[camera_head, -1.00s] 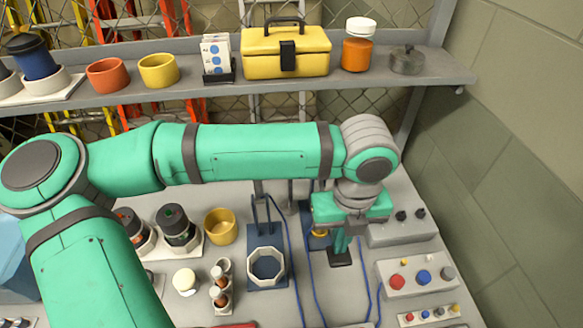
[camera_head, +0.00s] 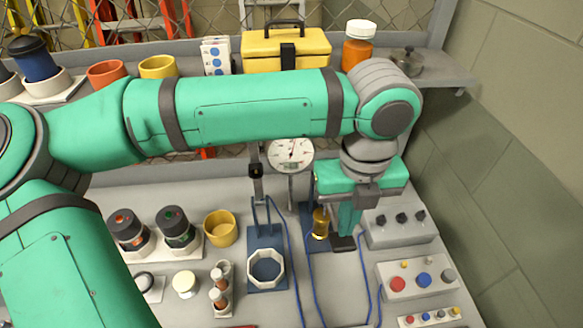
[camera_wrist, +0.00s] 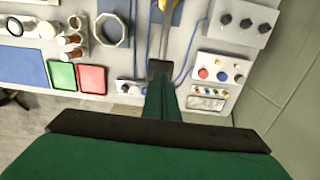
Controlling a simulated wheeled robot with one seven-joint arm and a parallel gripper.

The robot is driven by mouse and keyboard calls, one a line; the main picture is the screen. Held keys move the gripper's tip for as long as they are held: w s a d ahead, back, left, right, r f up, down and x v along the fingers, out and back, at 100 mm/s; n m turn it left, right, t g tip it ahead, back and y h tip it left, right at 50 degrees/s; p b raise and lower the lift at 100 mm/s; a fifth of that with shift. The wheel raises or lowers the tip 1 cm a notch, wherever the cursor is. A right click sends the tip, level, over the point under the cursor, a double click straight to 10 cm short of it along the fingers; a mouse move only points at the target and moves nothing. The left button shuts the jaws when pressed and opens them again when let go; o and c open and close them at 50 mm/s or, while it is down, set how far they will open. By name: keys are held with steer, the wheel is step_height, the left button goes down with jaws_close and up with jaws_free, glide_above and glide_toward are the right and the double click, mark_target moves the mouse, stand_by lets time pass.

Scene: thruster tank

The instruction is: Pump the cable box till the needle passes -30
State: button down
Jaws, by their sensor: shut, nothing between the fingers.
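A round white dial gauge (camera_head: 291,155) stands on a post behind the bench, partly covered by my arm. Its needle and numbers are too small to read. A brass cylinder (camera_head: 320,222) stands at a blue stand (camera_head: 313,244) in front of the gauge's right side, with blue cables near it. I cannot tell which part is the cable box. My gripper (camera_head: 343,241) points down just right of the brass cylinder, its fingers shut and empty. Whether it touches the cylinder is unclear. In the wrist view the dark fingertips (camera_wrist: 160,68) are together.
An octagonal white ring (camera_head: 267,268) on a blue base stands to the left. Right of my gripper are a grey box with black knobs (camera_head: 401,222) and a box with coloured buttons (camera_head: 424,279). A yellow cup (camera_head: 220,228) stands further left. A loaded shelf (camera_head: 440,77) runs behind.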

steer(key=shift+f, duration=6.45)
step_height(320, 180, up, 13)
steer(key=shift+f, duration=0.1)
steer(key=shift+f, duration=6.35)
step_height(320, 180, up, 13)
steer(key=shift+f, duration=0.1)
